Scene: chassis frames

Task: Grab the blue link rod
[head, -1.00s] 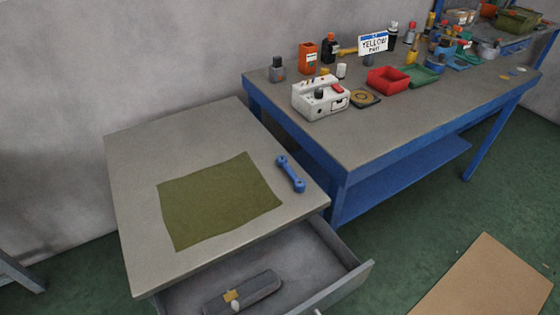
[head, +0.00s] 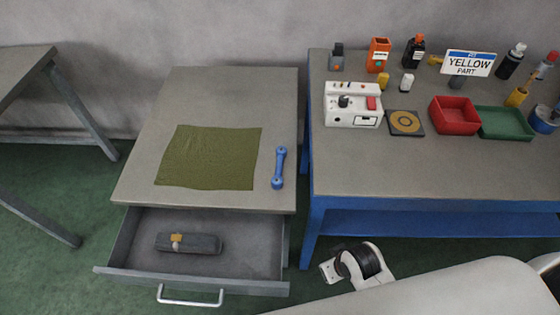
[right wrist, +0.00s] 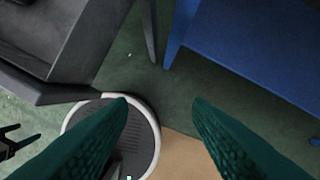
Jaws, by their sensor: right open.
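The blue link rod (head: 279,167) lies on the grey top of the drawer cabinet (head: 225,88) in the head view. It is near the right edge, just right of the olive cloth (head: 209,157), and nothing touches it. In the right wrist view my right gripper (right wrist: 160,101) is open and empty, its two green fingers wide apart. It points down at the floor between the cabinet and the blue bench. In the head view my white right arm comes in at the lower right, below the rod's level in the picture. My left gripper does not show clearly.
The cabinet's drawer (head: 250,287) is pulled open and holds a dark object (head: 189,243). The blue workbench (head: 400,175) at right carries a white device (head: 353,119), a red tray (head: 455,115), a green tray (head: 505,122) and a YELLOW PART sign (head: 468,64).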

